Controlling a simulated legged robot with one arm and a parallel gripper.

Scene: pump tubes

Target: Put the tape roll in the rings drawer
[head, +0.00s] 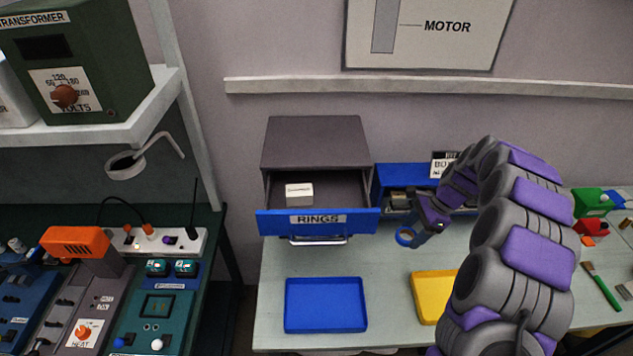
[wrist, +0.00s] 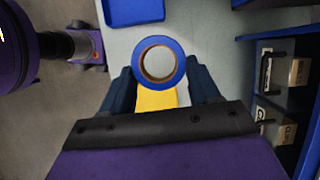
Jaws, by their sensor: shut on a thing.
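The tape roll is a blue ring with a brown inner core. In the wrist view the tape roll (wrist: 178,72) sits between the two dark fingers of my gripper (wrist: 160,88), which is shut on it. In the head view the tape roll (head: 404,237) shows at the tip of my gripper (head: 413,236), raised over the table, to the right of the drawer. The rings drawer (head: 275,224) has a blue front labelled RINGS and is pulled open from a grey cabinet. A small white box (head: 299,193) lies inside it.
A blue tray (head: 326,304) and a yellow tray (head: 428,297) lie on the table in front. A blue bin unit (head: 391,175) stands right of the drawer cabinet. A green-handled brush (head: 602,286) lies at the far right. The table between the trays is clear.

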